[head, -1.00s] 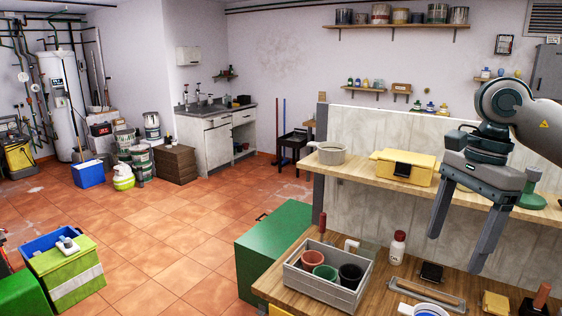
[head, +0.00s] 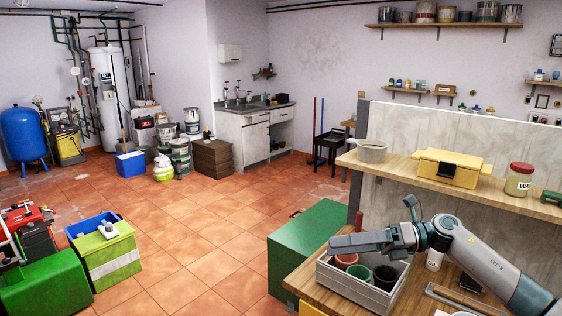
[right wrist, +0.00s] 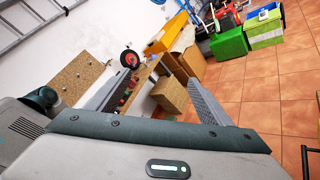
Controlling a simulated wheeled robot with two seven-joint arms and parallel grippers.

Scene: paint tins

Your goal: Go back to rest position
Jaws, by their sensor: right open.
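My right gripper (head: 345,243) shows in the head view, stretched out to the left above the grey tray (head: 352,285) on the workbench. It holds nothing. In the right wrist view its two fingers (right wrist: 163,80) stand wide apart with empty space between them, facing the room's floor and far objects. In the head view the fingers are seen edge-on and overlap. My right arm comes in from the lower right and hides part of the bench top. My left gripper is in neither view.
The tray holds several dark and coloured pots (head: 385,277). A shelf above the bench bears a grey pot (head: 371,152), a yellow toolbox (head: 448,169) and a jar (head: 519,180). A green cabinet (head: 305,245) stands left of the bench. The tiled floor (head: 200,240) further left is open.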

